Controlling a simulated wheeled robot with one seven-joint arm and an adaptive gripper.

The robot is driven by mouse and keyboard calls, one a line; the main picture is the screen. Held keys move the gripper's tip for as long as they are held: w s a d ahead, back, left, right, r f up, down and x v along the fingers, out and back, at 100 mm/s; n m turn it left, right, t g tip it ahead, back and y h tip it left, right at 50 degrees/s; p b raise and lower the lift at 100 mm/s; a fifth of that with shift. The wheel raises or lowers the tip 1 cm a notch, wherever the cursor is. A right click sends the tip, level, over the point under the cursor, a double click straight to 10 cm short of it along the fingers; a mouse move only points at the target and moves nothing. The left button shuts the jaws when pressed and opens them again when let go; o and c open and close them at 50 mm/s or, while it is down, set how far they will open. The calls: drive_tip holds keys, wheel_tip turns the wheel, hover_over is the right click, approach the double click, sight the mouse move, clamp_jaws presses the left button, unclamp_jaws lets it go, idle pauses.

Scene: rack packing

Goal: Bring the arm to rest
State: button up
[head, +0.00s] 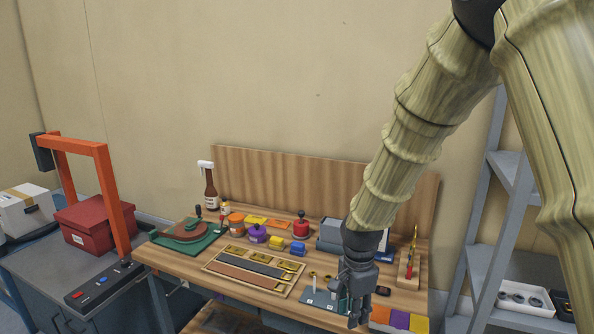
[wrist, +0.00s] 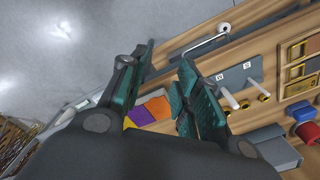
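My arm comes down from the upper right in the head view. My gripper (head: 354,305) hangs at the front right part of the wooden workbench (head: 215,268), pointing down. In the wrist view my gripper (wrist: 168,72) shows two teal-padded fingers standing apart, with nothing between them. The bench's front edge and grey floor show beyond the fingertips. Whether the fingers touch anything cannot be told. The gripper hides part of a grey plate with pegs (head: 318,298), which shows more fully in the wrist view (wrist: 232,80).
A wooden tray with slots (head: 210,267) lies left of the gripper. A grey box (head: 330,236) stands behind it; orange, purple and yellow pieces (head: 400,319) are at the front right. A grey shelf (head: 480,262) stands right. An orange frame (head: 108,190) rises over the left table.

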drive_tip(key=s+d+f+n, duration=0.15)
drive_tip(key=s+f, duration=0.25)
drive_tip(key=f, duration=0.4)
drive_tip(key=s+d+f+n+b, duration=0.15)
drive_tip(key=s+f, duration=0.25)
drive_tip(key=f, duration=0.4)
drive_tip(key=s+d+f+n, duration=0.1)
drive_tip(key=s+f+n, duration=0.25)
drive_tip(key=f, duration=0.35)
drive_tip(key=s+d+f+n, duration=0.2)
drive_tip(key=s+f, duration=0.5)
drive_tip(key=s, duration=0.4)
drive_tip(key=s+d+f+n, duration=0.3)
drive_tip(key=s+f, duration=0.4)
drive_tip(key=s, duration=0.5)
drive_tip(key=shift+s+d+f+n+b, duration=0.2)
drive_tip(key=shift+n+b, duration=0.2)
drive_tip(key=shift+n, duration=0.35)
